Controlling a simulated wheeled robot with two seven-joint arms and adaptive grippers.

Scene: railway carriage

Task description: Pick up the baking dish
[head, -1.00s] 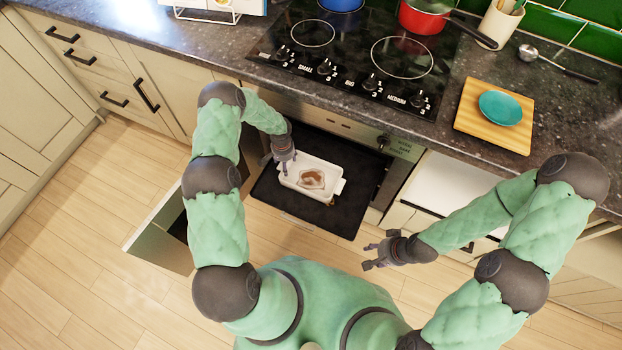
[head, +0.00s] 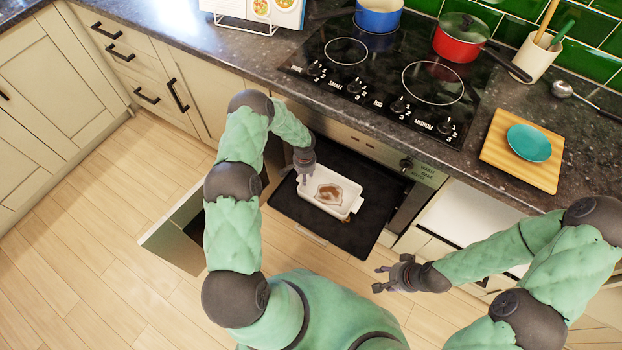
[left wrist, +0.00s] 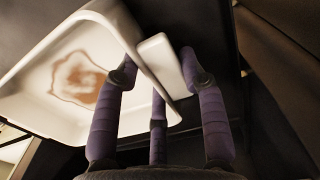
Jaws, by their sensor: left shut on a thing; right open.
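The baking dish (head: 326,208) is white and rectangular, with a brown stain inside. In the head view it is over the dark open oven door (head: 350,239); I cannot tell whether it touches it. My left gripper (head: 303,178) is shut on the dish's handle at its left end. In the left wrist view, the fingers of this gripper (left wrist: 157,66) are around the handle of the dish (left wrist: 20,105), with the stained inside to the left. My right gripper (head: 381,278) is open and empty, to the right of and below the oven door in the picture.
The stone counter (head: 520,95) with the black hob (head: 385,65) runs above the oven. A blue pot (head: 378,18), a red pan (head: 457,50) and a wooden board (head: 495,150) with a teal plate (head: 529,143) stand there. The floor (head: 90,240) at left is clear.

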